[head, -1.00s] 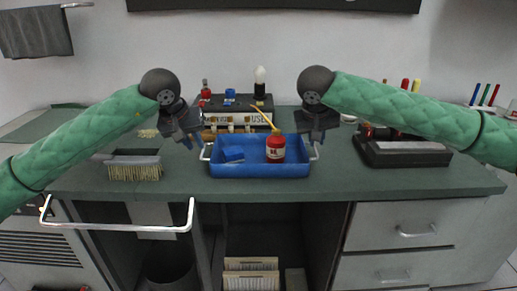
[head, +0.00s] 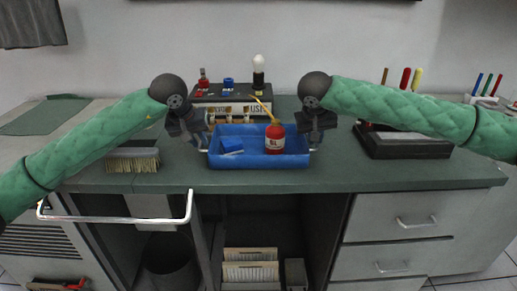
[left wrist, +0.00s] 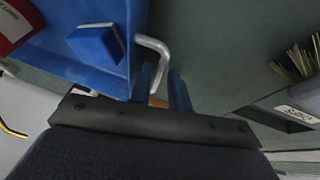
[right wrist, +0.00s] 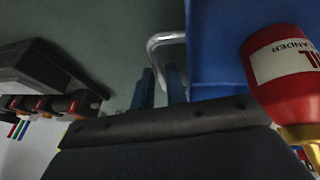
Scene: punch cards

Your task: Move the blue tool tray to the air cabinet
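The blue tool tray (head: 260,160) sits on the green workbench, with a wire handle at each end. It holds a red oil can (head: 274,142) with a yellow spout and a small blue block (head: 231,146). My left gripper (head: 203,146) is at the tray's left handle; in the left wrist view its two fingers (left wrist: 160,88) stand close together on either side of the metal handle (left wrist: 153,45). My right gripper (head: 314,143) is at the right handle; its fingers (right wrist: 160,86) close around that handle (right wrist: 163,40) in the right wrist view. I see no air cabinet that I can identify.
A brush (head: 133,160) lies on the bench to the left. Behind the tray stands a box with switches and a bulb (head: 258,62). A dark block-like holder (head: 400,146) is at the right. A white rail (head: 115,219) juts out at the front left. Drawers (head: 415,221) are below right.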

